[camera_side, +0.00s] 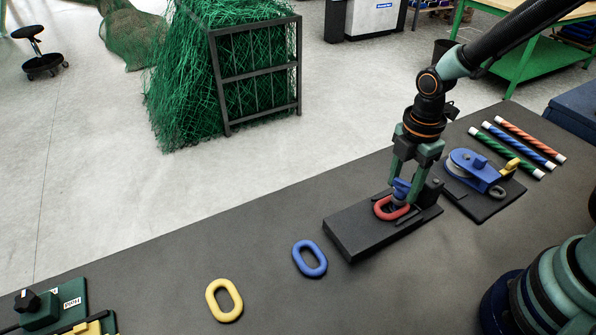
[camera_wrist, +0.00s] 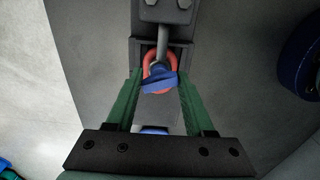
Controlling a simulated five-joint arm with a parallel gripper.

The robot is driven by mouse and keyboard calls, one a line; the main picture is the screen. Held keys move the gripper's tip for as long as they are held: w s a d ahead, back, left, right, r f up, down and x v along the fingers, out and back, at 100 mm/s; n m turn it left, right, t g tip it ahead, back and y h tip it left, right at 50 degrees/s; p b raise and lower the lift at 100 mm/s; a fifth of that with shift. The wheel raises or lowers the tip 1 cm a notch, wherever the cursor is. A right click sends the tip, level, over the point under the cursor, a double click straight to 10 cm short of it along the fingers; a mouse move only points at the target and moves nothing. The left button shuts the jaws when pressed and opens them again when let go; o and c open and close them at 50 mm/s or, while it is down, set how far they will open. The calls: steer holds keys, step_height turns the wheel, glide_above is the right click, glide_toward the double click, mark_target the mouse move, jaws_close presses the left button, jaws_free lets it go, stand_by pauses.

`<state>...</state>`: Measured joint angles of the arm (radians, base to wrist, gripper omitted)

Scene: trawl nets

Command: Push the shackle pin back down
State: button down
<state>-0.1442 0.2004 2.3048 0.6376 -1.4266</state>
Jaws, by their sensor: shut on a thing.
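The shackle pin, with a blue head (camera_side: 402,187), stands at the red link (camera_side: 383,213) on a dark base plate (camera_side: 352,238). My gripper (camera_side: 403,181) points down over it, its green fingers on either side of the blue head. In the wrist view my gripper (camera_wrist: 159,80) is shut on the blue head (camera_wrist: 160,83), which lies across the red link (camera_wrist: 147,66). A grey rod reaches into the link from a dark block. How deep the pin sits is hidden by the head and fingers.
A blue link (camera_side: 322,269) and a yellow link (camera_side: 236,310) lie on the dark bench. A blue pulley block (camera_side: 478,164) and several striped rods (camera_side: 530,138) are at the right. Green and yellow fixtures (camera_side: 72,292) stand at the lower left. The bench between is clear.

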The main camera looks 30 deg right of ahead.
steer(key=shift+f, duration=0.1)
steer(key=c, duration=0.6)
jaws_free()
steer(key=shift+c, duration=0.2)
step_height(320, 180, up, 12)
steer(key=s+d+r+m+t, duration=0.1)
steer(key=d+r+m+t, duration=0.1)
steer(key=m, duration=0.7)
steer(key=s+d+r+m+t, duration=0.1)
steer(key=d+r+m+t, duration=0.1)
steer(key=m, duration=0.7)
step_height(320, 180, up, 2)
steer(key=shift+s+d+r+t, duration=0.15)
steer(key=shift+s+d+t, duration=0.1)
steer(key=shift+t, duration=0.55)
